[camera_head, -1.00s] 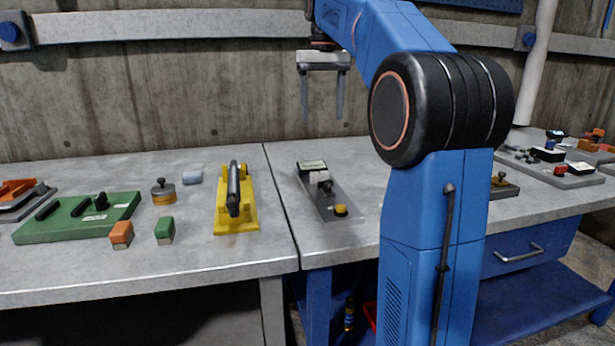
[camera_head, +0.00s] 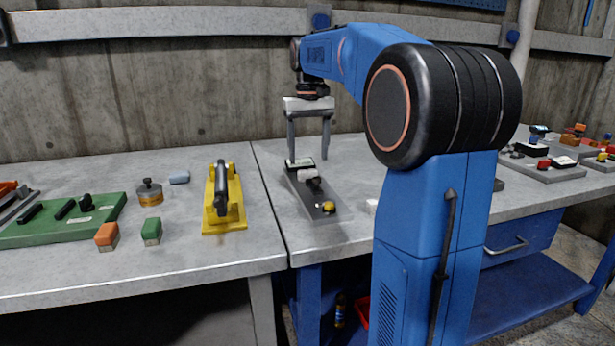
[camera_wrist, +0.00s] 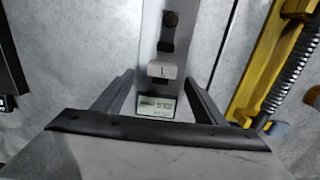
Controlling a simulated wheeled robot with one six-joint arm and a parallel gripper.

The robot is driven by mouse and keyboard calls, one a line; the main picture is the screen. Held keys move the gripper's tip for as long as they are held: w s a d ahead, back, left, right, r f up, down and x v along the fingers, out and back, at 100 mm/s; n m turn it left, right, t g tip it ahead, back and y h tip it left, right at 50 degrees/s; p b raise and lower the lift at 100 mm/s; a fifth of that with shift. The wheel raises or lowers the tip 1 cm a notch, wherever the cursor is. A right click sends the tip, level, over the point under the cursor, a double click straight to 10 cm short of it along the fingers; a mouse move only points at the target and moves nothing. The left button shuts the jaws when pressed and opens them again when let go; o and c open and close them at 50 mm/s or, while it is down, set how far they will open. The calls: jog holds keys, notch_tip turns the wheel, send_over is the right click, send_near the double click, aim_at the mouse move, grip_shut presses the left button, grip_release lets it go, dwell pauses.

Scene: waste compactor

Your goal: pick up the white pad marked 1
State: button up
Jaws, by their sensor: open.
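The white pad marked 1 (camera_head: 308,174) sits on a narrow grey board (camera_head: 303,199) on the right-hand bench. In the wrist view the pad (camera_wrist: 162,70) shows its mark, between a small display (camera_wrist: 156,105) and a dark knob (camera_wrist: 169,19). My gripper (camera_head: 308,159) is open and empty, pointing down over the display end of the board. In the wrist view the fingertips (camera_wrist: 159,80) straddle the board's line, one on either side of the pad. I cannot tell their exact height above it.
A yellow fixture with a dark lever (camera_head: 221,204) stands left of the board, across the bench seam; its spring shows in the wrist view (camera_wrist: 292,62). A green board (camera_head: 65,221) and small orange and green blocks lie further left.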

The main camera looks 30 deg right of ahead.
aim_at(308, 170)
jog(key=shift+a+f, duration=0.15)
jog(key=shift+f, duration=2.3)
jog(key=c, duration=1.3)
jog(key=shift+o, duration=0.2)
